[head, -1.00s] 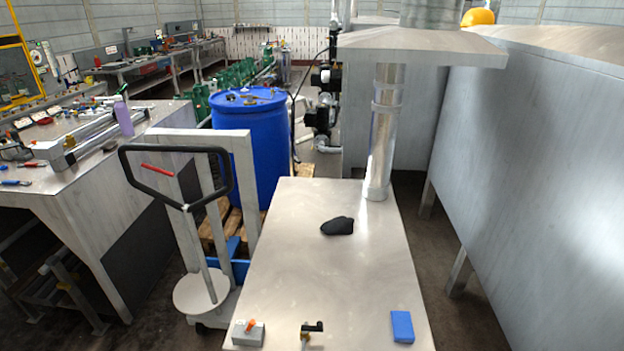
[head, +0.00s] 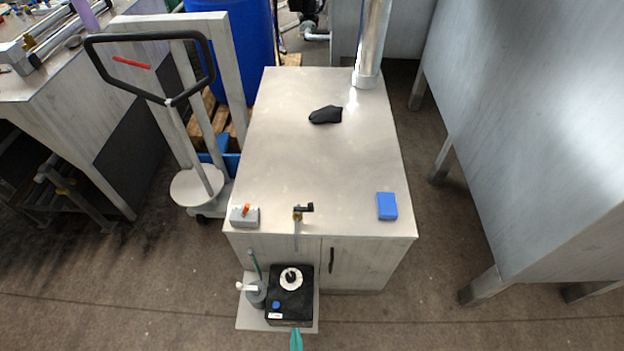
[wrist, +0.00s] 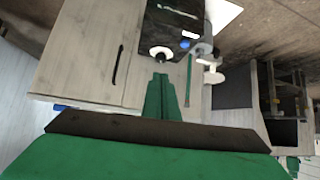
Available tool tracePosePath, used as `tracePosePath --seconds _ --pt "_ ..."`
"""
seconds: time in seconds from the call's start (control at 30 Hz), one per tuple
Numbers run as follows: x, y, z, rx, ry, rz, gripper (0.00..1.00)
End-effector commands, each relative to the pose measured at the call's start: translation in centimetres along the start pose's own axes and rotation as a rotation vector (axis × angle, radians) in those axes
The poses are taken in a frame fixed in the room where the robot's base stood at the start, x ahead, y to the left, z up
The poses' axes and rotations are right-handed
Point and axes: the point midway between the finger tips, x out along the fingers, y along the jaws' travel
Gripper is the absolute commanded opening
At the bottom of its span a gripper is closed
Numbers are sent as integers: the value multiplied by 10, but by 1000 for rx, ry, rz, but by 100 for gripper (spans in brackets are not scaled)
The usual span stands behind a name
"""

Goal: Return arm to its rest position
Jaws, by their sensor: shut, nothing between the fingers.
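My gripper's green tip (head: 296,341) shows at the bottom edge of the head view, just below a black canister (head: 290,303) in the picture. In the wrist view my green gripper fingers (wrist: 163,98) are together, with nothing between them. They point toward the black canister (wrist: 165,32) and its round cap. Most of my arm is out of view in the head picture.
A metal-topped cabinet (head: 275,160) stands ahead, bearing a black cloth-like item (head: 326,115), a blue box (head: 387,206) and a grey switch box (head: 245,217). A pallet-truck-like lifter (head: 180,95) stands left. A large metal tank (head: 530,130) stands right. Floor is open at lower left.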

Motion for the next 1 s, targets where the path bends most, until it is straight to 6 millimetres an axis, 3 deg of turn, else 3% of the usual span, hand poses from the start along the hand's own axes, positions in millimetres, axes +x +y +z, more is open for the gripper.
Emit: tracePosePath --seconds 0.03,0.3,0.5,0.67,1.0 --pt "-19 5 -3 12 39 14 0" --pt "-116 26 -52 54 289 78 0" --pt "-167 34 -85 64 418 105 0" --pt "-182 36 -95 67 458 112 0" --pt "-183 36 -96 66 461 112 0"
